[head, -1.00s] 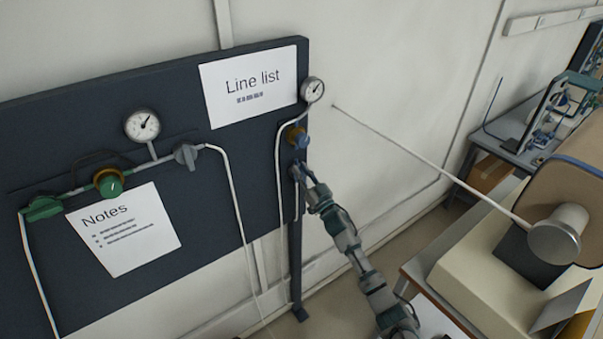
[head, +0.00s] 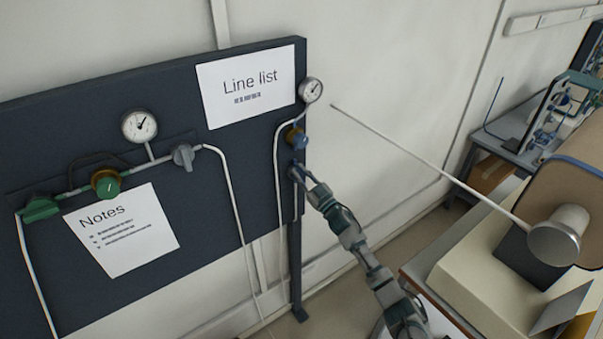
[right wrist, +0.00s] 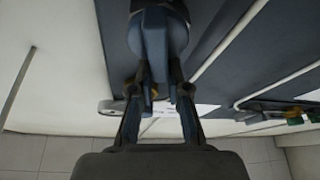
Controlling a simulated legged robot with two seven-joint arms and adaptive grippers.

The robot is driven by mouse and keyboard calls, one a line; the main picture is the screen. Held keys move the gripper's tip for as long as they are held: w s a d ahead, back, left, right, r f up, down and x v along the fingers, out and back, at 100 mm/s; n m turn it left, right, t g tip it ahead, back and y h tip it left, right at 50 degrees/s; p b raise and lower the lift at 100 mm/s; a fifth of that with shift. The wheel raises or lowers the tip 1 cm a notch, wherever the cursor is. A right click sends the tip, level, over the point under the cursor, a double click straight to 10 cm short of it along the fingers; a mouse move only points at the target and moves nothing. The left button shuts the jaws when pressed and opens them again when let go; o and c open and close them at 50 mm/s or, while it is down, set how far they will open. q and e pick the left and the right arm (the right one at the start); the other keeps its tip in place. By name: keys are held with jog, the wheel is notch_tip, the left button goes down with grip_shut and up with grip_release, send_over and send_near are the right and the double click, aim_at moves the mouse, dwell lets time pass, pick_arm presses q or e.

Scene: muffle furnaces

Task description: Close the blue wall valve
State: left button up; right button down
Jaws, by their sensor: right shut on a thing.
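The blue wall valve (head: 295,171) is at the right edge of the dark wall panel, below a blue-and-brass knob. It is small and partly hidden by my right gripper (head: 308,183) in the head view. In the right wrist view the blue valve (right wrist: 156,38) fills the top middle. The fingers of my right gripper (right wrist: 158,88) are closed in on its lever-like lower part. The exact handle angle is hard to tell. My left gripper is out of view.
A thin white tube runs close beside the blue valve. A beige furnace (head: 480,277) stands at the right.

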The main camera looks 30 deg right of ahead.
jog(key=shift+s+a+f+n+g+y+p, duration=0.1)
jog(key=shift+a+f+n+g+y+p, duration=0.5)
jog(key=shift+n, duration=2.4)
jog(key=shift+f+n+g+y+p, duration=0.6)
jog(key=shift+n+g, duration=0.85)
jog(key=shift+n, duration=1.55)
jog(key=shift+s+a+f+n+g+y+p, duration=0.1)
jog(key=shift+a+f+n+g+y+p, duration=0.55)
jog(key=shift+n, duration=2.35)
jog(key=shift+d+r+g+p, duration=0.2)
jog(key=shift+d+g+p, duration=0.15)
jog(key=shift+g, duration=0.05)
jog(key=c, duration=1.2)
grip_release()
jog(key=shift+c, duration=0.2)
jog(key=shift+o, duration=0.5)
jog(key=shift+w+d+r, duration=0.1)
jog(key=shift+w+d, duration=0.05)
jog(key=shift+d, duration=0.05)
jog(key=v, duration=1.1)
jog(key=shift+s+d+f, duration=0.2)
jog(key=shift+s, duration=0.2)
